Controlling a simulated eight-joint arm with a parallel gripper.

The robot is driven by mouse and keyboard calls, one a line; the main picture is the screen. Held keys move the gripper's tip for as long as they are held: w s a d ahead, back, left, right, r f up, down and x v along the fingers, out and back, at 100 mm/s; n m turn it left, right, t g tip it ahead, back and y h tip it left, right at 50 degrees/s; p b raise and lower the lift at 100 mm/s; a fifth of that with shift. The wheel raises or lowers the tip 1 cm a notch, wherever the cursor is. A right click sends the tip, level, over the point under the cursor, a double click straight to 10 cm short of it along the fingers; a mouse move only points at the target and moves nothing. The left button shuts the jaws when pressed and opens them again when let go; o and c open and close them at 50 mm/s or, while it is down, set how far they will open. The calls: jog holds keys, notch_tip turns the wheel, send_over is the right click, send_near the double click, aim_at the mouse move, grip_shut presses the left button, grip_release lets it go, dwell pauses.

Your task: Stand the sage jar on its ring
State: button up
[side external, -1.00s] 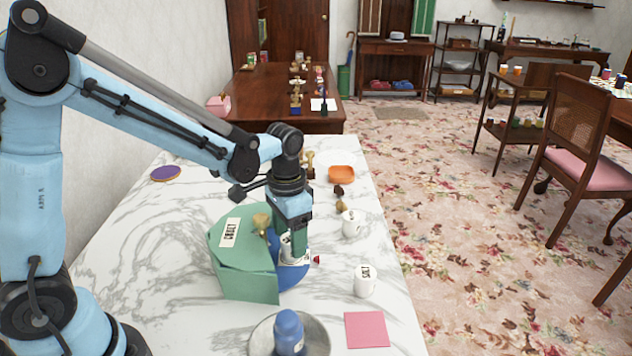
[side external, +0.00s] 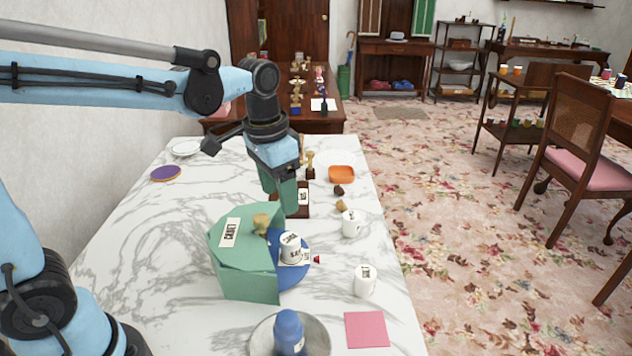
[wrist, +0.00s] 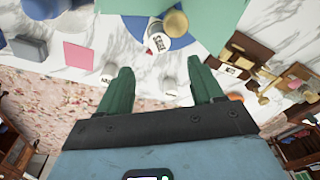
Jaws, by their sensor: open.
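A white jar (side external: 290,245), which I take to be the sage jar, stands on the blue disc (side external: 291,277) beside the green box. Its lettering is too small to read surely. A white label (side external: 298,260) shows at its foot. No ring can be made out under the jar. My gripper (side external: 289,212) is open and empty, above and behind the jar, clear of it. In the wrist view, the open fingers (wrist: 160,70) point toward the white lettered piece (wrist: 157,43) with a gap between.
A blue bottle (side external: 289,331) sits on a metal dish in front. A pink square (side external: 366,330) lies at front right.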

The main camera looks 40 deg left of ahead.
jog(key=s+t, duration=0.1)
jog(key=s, duration=0.1)
jog(key=s+n+t, duration=0.1)
jog(key=s+t, duration=0.1)
jog(key=s+a+f+n+t, duration=0.1)
jog(key=shift+s, duration=0.4)
jog(key=shift+s+a+f+n+t, duration=0.1)
jog(key=shift+s+f+n+t, duration=0.35)
jog(key=shift+t, duration=0.45)
